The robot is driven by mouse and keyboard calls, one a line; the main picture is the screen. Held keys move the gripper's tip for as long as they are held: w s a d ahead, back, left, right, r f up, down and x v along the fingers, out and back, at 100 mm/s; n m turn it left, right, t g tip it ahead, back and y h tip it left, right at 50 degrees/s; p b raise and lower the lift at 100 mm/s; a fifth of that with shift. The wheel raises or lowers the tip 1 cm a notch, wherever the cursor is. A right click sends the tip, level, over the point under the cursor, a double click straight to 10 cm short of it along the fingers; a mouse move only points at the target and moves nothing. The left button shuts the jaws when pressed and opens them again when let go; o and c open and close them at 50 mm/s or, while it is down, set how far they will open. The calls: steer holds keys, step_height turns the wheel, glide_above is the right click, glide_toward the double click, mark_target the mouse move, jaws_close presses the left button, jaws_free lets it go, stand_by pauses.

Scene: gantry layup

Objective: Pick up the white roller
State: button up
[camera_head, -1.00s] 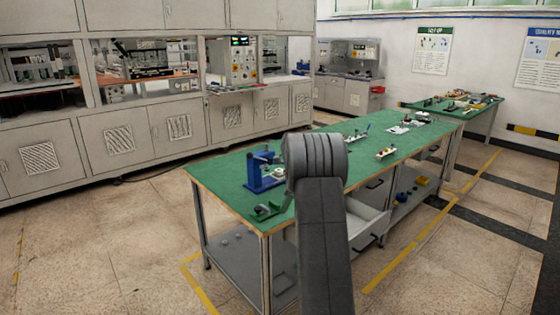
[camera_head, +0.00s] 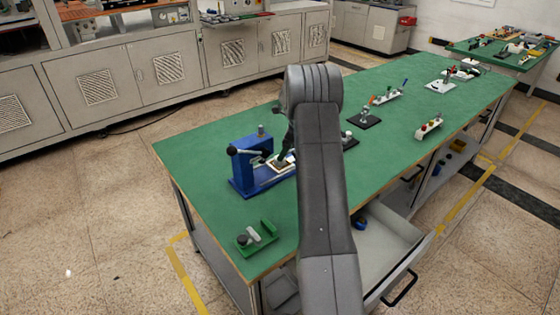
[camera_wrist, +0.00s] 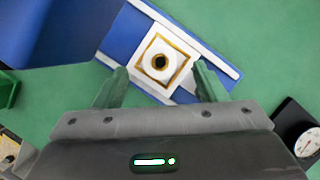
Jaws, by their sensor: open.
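A white round piece with a dark centre hole, which looks like the white roller (camera_wrist: 160,62), sits in a square gold-edged frame on a blue and white fixture (camera_wrist: 128,30) in the wrist view. My gripper (camera_wrist: 159,78) is open, its two fingers on either side of the lower part of the frame. The piece is just ahead of the fingertips, and I cannot tell the height gap. In the head view the blue fixture (camera_head: 240,165) stands on the green table, and my arm partly hides its right end. The white piece is too small to make out there.
A green holder (camera_head: 257,238) with a small pale cylinder lies at the table's near corner. Black-based parts (camera_head: 365,121) and a white-based part (camera_head: 428,128) stand farther along the green table (camera_head: 205,140). A drawer (camera_head: 385,245) stands open at the right side.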

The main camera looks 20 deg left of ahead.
steer(key=shift+p+x, duration=0.35)
steer(key=shift+x, duration=1.6)
steer(key=c, duration=1.1)
steer(key=shift+r, duration=0.2)
